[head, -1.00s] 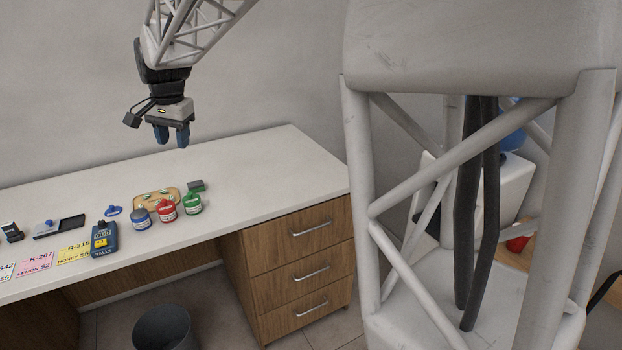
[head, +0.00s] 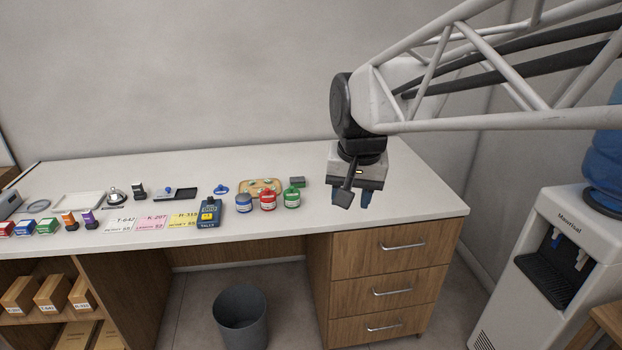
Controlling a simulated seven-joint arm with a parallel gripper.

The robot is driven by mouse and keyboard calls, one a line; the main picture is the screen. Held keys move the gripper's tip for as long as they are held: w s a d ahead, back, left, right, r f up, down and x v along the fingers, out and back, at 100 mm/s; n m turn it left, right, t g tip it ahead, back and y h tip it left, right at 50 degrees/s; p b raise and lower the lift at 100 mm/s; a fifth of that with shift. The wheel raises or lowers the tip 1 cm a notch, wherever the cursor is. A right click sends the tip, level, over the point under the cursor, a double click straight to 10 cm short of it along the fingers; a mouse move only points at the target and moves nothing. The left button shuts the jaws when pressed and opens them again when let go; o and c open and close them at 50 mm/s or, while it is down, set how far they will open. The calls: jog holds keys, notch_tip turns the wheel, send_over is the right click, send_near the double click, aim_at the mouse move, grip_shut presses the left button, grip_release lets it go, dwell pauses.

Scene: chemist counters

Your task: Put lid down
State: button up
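A small blue piece that looks like a lid (head: 221,189) lies on the counter (head: 420,196), behind and left of the blue jar (head: 244,204). The blue jar's top looks greyish. The red jar (head: 267,201) and green jar (head: 292,199) beside it have tops in their own colours. My gripper (head: 352,201) hangs to the right of the jars, pointing down over the counter's right part. Its two blue fingers stand apart, and I see nothing held; a dark block on the gripper partly covers the gap.
A tan tray (head: 262,184) with small pieces stands behind the jars, a dark green block (head: 297,181) beside it. A blue device (head: 208,212), price cards (head: 153,222) and a black tray (head: 182,193) lie left. A bin (head: 241,318) stands below; a water dispenser (head: 545,260) stands right.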

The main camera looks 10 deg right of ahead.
jog(key=s+d+f+n, duration=0.1)
jog(key=s+f, duration=0.2)
jog(key=s, duration=0.4)
jog(key=s+d+f+n, duration=0.1)
jog(key=s+f, duration=0.3)
jog(key=s, duration=0.4)
jog(key=shift+s+d+n, duration=0.15)
jog(key=shift+d+n, duration=0.25)
jog(key=shift+n, duration=0.1)
